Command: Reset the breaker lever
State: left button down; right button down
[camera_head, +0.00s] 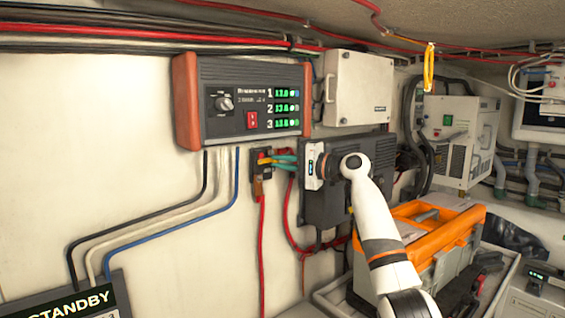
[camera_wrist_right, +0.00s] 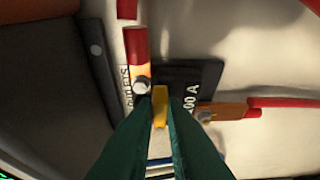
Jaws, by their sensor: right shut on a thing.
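The breaker (camera_head: 263,157) is a small dark block on the white wall, below the panel with green number displays. It also shows in the right wrist view (camera_wrist_right: 200,75), with a partly hidden label ending in "00 A". Its yellow lever (camera_wrist_right: 160,105) stands between my fingers. My right gripper (camera_head: 276,162) reaches it from the right with green fingers. In the right wrist view, its fingertips (camera_wrist_right: 160,112) are closed on both sides of the lever. The lever's base is partly hidden by the fingers. My left gripper is out of view.
The display panel (camera_head: 252,98) hangs just above the breaker. A red cable (camera_head: 262,250) drops below it. A dark ribbed box (camera_head: 325,205) is on the wall behind my right wrist. An orange-rimmed toolbox (camera_head: 455,238) stands at lower right. A STANDBY screen (camera_head: 75,303) is at lower left.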

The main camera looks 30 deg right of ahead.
jog(key=c, duration=1.5)
grip_release()
jog(key=shift+s, duration=0.15)
jog(key=shift+s+d+f+b, duration=0.1)
jog(key=shift+s+d+b, duration=0.15)
jog(key=shift+b, duration=0.05)
jog(key=b+v, duration=0.4)
jog(key=v, duration=0.7)
jog(key=shift+s, duration=0.1)
